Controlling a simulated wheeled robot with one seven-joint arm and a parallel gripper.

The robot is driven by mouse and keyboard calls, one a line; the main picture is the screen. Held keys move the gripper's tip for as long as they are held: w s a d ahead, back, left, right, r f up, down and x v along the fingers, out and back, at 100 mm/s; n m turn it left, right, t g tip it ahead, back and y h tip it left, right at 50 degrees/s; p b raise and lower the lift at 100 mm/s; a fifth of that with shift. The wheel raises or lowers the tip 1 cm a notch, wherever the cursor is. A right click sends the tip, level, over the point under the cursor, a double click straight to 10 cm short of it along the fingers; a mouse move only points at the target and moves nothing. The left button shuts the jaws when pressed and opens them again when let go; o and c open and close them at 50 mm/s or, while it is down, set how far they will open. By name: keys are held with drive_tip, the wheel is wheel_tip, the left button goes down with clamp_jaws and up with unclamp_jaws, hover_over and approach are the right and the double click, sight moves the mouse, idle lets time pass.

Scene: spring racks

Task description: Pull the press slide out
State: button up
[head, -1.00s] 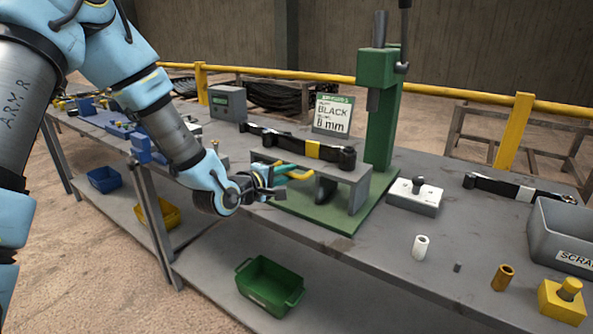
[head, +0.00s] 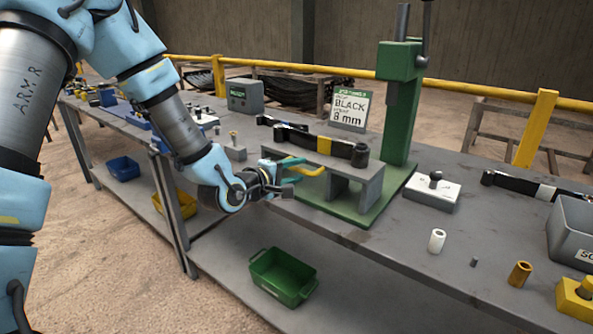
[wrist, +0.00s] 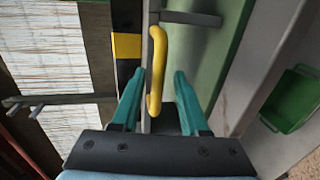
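The green press (head: 401,110) stands on the bench. Its grey slide (head: 368,188) sits at the press's foot and carries a black leaf-spring pack with a yellow band (head: 324,145). A yellow handle (head: 309,171) projects from the slide's near end; it also shows as a yellow bar in the wrist view (wrist: 158,65). My gripper (head: 287,168) is at the handle. In the wrist view its two teal fingers (wrist: 158,92) stand apart on either side of the bar, with visible gaps. The handle's far attachment is partly hidden in the head view.
A sign reading BLACK 8 mm (head: 350,107) stands behind the slide. A white block with a black knob (head: 432,192), a white sleeve (head: 437,241), a brass sleeve (head: 520,273) and a grey scrap bin (head: 573,235) are right. A green bin (head: 284,277) sits on the lower shelf.

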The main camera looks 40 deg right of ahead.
drive_tip(key=v, duration=1)
drive_tip(key=shift+a+b, duration=0.4)
drive_tip(key=shift+r, duration=0.1)
drive_tip(key=w+a+f+m+t+y, duration=0.1)
drive_tip(key=w+a+f+y, duration=0.2)
drive_tip(key=a, duration=0.4)
drive_tip(key=w+a+f+m+y, duration=0.1)
drive_tip(key=w+a+y, duration=0.3)
drive_tip(key=a, duration=0.4)
drive_tip(key=w+a+f+m+t+y, duration=0.1)
drive_tip(key=w+a+f+y, duration=0.2)
drive_tip(key=a, duration=0.4)
drive_tip(key=s+a+r+g+y, duration=0.2)
drive_tip(key=s+a, duration=0.1)
drive_tip(key=a, duration=0.5)
drive_tip(key=s+a+r+m+g+y, duration=0.1)
drive_tip(key=s+a, duration=0.3)
drive_tip(key=a, duration=0.4)
drive_tip(key=shift+s+r+g+y, duration=0.2)
drive_tip(key=shift+r+g+y, duration=0.5)
drive_tip(key=shift+y, duration=0.2)
